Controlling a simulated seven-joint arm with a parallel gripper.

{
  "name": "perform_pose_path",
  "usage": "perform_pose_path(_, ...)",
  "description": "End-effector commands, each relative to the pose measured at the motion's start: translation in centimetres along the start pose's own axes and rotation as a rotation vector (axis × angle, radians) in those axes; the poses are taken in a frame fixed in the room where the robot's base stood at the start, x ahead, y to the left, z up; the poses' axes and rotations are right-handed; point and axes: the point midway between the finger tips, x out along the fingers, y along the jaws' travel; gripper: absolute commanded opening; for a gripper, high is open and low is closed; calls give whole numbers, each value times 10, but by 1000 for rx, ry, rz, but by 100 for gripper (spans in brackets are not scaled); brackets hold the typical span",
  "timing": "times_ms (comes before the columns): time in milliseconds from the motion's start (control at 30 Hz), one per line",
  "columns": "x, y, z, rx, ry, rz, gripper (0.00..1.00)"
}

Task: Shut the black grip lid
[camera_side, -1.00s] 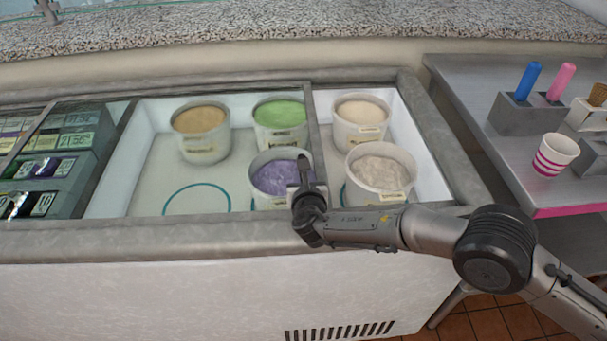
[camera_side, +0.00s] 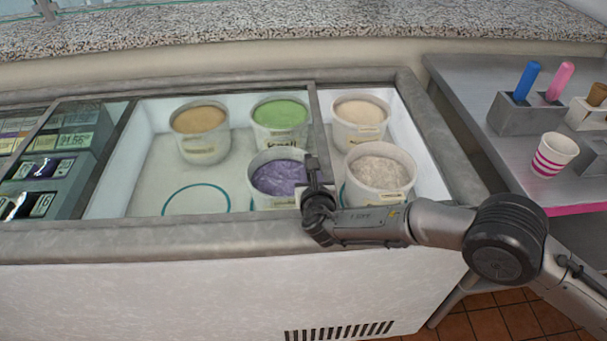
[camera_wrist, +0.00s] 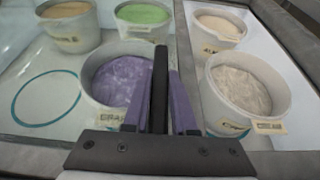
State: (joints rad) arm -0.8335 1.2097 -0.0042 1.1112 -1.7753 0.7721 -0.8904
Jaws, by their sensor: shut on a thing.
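The black grip (camera_wrist: 160,75) stands upright between my gripper's fingers in the wrist view. My gripper (camera_side: 315,180) is shut on it above the front of the chest freezer, at the grey bar (camera_side: 318,125) between the two visible openings. The fingers press on both sides of the grip, just right of the purple ice cream tub (camera_side: 280,178). The lid's clear pane is hard to make out, and I cannot tell exactly how far it reaches. My gripper hides the grip's lower end.
Tan (camera_side: 200,120), green (camera_side: 280,115), cream (camera_side: 358,113) and grey-white (camera_side: 380,170) tubs sit inside the freezer. Dark boxes (camera_side: 50,165) lie at the left. A metal table (camera_side: 470,85) with a striped cup (camera_side: 554,155) stands at the right.

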Motion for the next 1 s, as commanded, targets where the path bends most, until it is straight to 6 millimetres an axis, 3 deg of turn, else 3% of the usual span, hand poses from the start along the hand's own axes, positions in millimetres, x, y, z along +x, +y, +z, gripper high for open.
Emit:
perform_pose_path(267, 0, -69, -1, -5, 4, -8, 0)
perform_pose_path(700, -1, -216, -1, 0, 5, -9, 0)
perform_pose_path(1000, -1, -277, -1, 0, 3, -5, 0)
